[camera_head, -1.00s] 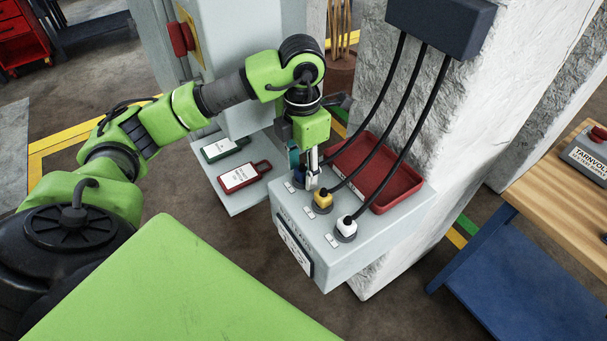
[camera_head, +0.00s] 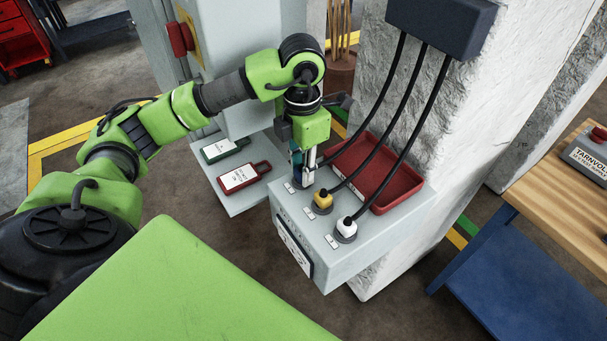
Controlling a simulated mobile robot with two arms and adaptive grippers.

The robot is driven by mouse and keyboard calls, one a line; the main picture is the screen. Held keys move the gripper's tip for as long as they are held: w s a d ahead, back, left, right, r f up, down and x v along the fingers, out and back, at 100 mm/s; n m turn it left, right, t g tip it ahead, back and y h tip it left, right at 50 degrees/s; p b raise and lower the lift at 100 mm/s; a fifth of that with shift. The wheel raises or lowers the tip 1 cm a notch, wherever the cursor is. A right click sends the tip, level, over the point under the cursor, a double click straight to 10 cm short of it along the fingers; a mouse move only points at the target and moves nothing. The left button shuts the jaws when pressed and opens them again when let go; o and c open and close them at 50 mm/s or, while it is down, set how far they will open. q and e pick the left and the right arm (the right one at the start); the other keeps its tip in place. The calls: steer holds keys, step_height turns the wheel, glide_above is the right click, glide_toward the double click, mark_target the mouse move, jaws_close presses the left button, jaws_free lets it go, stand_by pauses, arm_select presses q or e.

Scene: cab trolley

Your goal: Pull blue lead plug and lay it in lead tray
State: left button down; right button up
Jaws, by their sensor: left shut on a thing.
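My left gripper (camera_head: 304,172) points down over the far-left socket of the grey box (camera_head: 340,256). It is shut on the blue plug (camera_head: 297,177), which is mostly hidden between the fingers. I cannot tell whether the plug is still in its socket. The red lead tray (camera_head: 385,183) lies on the box top, just behind and to the right of the gripper. A yellow plug (camera_head: 322,200) and a white plug (camera_head: 346,227) stand in the sockets beside it. My right gripper is out of view.
Black leads (camera_head: 385,125) hang from a dark box (camera_head: 441,22) on the rough white pillar and pass in front of the tray. A green tag (camera_head: 224,148) and a red tag (camera_head: 243,177) lie on a shelf at left. A wooden bench (camera_head: 560,190) stands at right.

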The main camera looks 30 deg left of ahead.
arm_select(q)
steer(key=shift+r+p, duration=1.65)
steer(key=shift+r, duration=1.3)
